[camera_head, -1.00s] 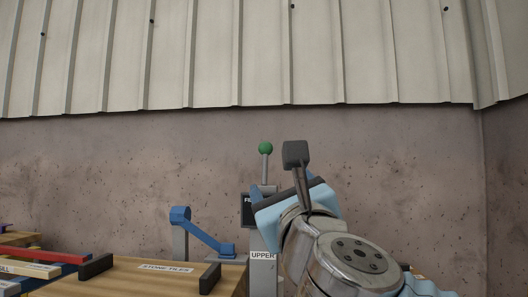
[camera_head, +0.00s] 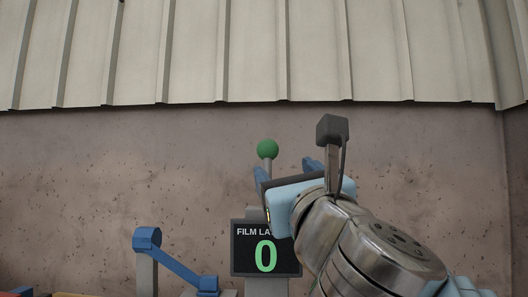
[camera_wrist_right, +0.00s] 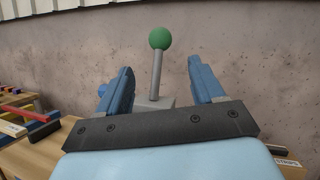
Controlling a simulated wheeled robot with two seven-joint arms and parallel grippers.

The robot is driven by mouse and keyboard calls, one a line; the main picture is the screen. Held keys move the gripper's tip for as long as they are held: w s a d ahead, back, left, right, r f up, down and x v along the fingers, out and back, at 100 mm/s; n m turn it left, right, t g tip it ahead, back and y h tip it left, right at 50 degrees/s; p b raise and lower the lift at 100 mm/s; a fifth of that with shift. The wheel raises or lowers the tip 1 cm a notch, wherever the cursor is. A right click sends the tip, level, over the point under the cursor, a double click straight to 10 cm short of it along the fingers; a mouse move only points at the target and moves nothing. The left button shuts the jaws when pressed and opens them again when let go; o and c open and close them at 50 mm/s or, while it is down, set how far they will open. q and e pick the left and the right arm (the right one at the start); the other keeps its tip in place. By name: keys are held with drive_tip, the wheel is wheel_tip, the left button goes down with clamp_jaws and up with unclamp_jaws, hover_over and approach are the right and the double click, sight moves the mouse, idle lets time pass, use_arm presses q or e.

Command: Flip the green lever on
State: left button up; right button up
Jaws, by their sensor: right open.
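The green lever (camera_head: 267,149) has a round green knob on a grey stem and stands upright on a grey post above a dark display. In the right wrist view the lever (camera_wrist_right: 159,39) rises between the two blue fingers, with room on both sides. My right gripper (camera_head: 285,168) is open and empty, just in front of the lever's stem. It also shows in the right wrist view (camera_wrist_right: 163,84). Whether a finger touches the stem I cannot tell. My left gripper is not in view.
A display (camera_head: 242,262) reads "FILM LA…" and a green 0; my right gripper hides part of it. A blue angled arm (camera_head: 178,265) on a grey post stands to its left. A wooden table (camera_wrist_right: 38,158) with coloured bars lies at left. A stone wall (camera_head: 80,190) is behind.

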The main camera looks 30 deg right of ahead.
sight(270, 154)
drive_tip(key=p+x, duration=0.3)
drive_tip(key=x, duration=0.9)
drive_tip(key=shift+w+r, duration=0.1)
drive_tip(key=shift+w, duration=0.15)
clamp_jaws()
